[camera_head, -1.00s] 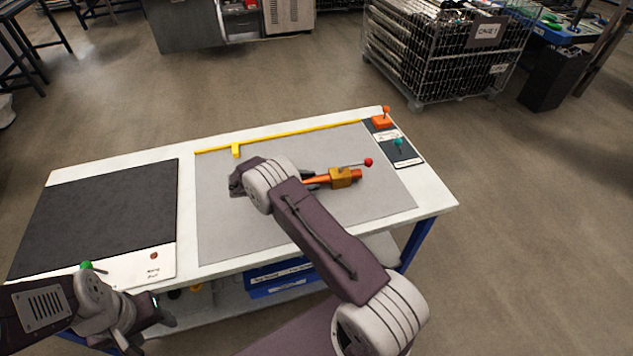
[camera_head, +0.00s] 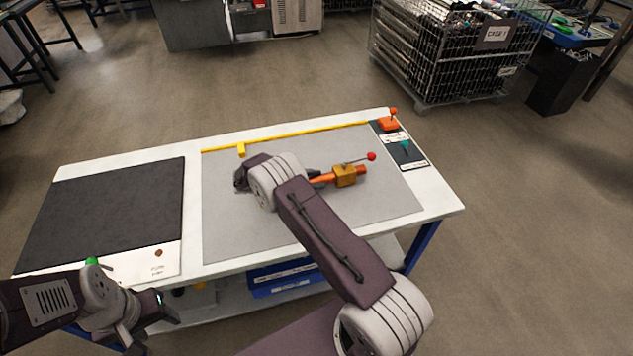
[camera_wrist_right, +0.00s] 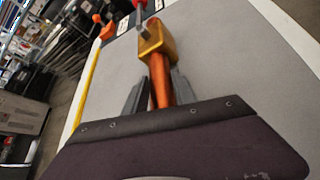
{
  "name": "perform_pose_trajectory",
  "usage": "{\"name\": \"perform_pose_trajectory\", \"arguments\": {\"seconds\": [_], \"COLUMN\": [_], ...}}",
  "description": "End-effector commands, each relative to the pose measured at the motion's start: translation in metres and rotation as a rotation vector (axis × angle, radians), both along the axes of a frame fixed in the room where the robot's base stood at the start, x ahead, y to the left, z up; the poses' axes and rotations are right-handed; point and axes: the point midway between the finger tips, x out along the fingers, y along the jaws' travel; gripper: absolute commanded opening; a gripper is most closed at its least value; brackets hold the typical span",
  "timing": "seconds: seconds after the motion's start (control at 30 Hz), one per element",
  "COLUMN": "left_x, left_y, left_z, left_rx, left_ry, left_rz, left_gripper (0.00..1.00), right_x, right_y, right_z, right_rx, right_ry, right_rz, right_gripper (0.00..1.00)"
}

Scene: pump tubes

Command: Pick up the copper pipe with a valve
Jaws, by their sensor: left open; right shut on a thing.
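The copper pipe with a valve (camera_head: 347,176) has an orange-copper tube, a brass-coloured valve block and a lever with a red knob. In the head view it is over the right part of the grey mat, its left end hidden by my right arm. My right gripper (camera_wrist_right: 160,88) is shut on the copper tube just below the valve block, as the right wrist view shows with the pipe (camera_wrist_right: 156,42) between the two fingers. I cannot tell whether the pipe touches the mat. My left gripper (camera_head: 155,325) is open and empty at the table's front left.
The white table (camera_head: 440,200) carries a grey mat (camera_head: 240,225), a dark mat (camera_head: 105,205) and a yellow strip (camera_head: 300,134). Orange (camera_head: 389,123) and teal (camera_head: 405,147) parts stand at the back right. A blue bin (camera_head: 285,285) is below.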

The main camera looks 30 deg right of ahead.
Motion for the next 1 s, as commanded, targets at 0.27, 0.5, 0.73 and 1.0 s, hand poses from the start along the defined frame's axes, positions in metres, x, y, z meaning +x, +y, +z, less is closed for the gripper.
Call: {"name": "perform_pose_trajectory", "arguments": {"seconds": [0.27, 0.5, 0.73, 1.0], "left_x": [0.000, 0.000, 0.000, 0.000], "left_y": [0.000, 0.000, 0.000, 0.000], "left_z": [0.004, 0.006, 0.006, 0.006], "left_rx": [0.000, 0.000, 0.000, 0.000], "left_ry": [0.000, 0.000, 0.000, 0.000], "left_rz": [0.000, 0.000, 0.000, 0.000], "left_gripper": [0.54, 0.54, 0.54, 0.54], "right_x": [-0.005, -0.023, -0.037, -0.042], "right_y": [-0.015, -0.061, -0.098, -0.109], "right_z": [0.041, 0.070, 0.093, 0.100], "right_rx": [-0.003, -0.004, -0.002, -0.003], "right_ry": [-0.005, -0.007, -0.007, -0.007], "right_rz": [-0.004, -0.004, -0.002, 0.000], "right_gripper": [0.00, 0.00, 0.00, 0.00]}}
